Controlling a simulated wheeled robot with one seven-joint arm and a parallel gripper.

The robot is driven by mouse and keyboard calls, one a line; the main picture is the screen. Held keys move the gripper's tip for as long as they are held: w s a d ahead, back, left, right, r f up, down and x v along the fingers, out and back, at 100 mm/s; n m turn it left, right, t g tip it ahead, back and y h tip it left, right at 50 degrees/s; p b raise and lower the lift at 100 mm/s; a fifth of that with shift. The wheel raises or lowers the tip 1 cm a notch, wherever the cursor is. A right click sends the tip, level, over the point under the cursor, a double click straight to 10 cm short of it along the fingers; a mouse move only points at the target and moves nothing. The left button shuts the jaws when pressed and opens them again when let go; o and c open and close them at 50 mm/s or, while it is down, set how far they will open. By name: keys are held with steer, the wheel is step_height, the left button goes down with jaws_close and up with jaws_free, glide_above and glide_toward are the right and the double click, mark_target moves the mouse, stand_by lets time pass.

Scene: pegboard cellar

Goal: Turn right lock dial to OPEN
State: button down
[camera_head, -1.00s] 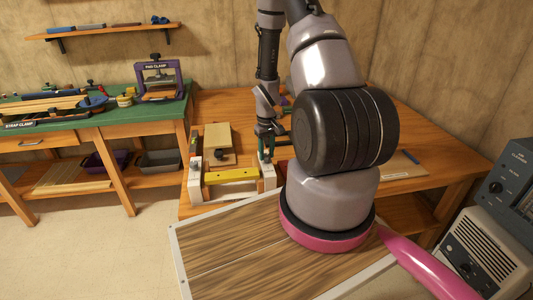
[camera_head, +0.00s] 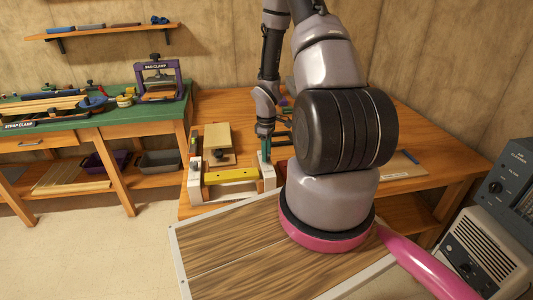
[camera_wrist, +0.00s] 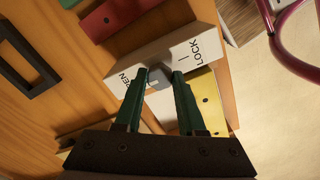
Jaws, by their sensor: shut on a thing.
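The right lock dial (camera_wrist: 158,79) is a small grey knob on a white block (camera_wrist: 170,47) in the wrist view. In the head view my gripper (camera_head: 265,152) reaches down at the fixture's right white block (camera_head: 268,177); the dial is hidden there.
A yellow bar (camera_head: 231,175) spans between the white blocks, with a left white block (camera_head: 195,185) opposite. A wooden board (camera_head: 217,137) lies behind. In the wrist view a red block (camera_wrist: 110,17) and a black frame (camera_wrist: 22,62) are nearby. A green bench (camera_head: 110,117) stands left.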

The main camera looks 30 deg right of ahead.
stand_by(0.3)
steer(key=c, duration=0.5)
jaws_free()
step_height(320, 180, up, 11)
steer(key=shift+f, duration=0.1)
stand_by(0.5)
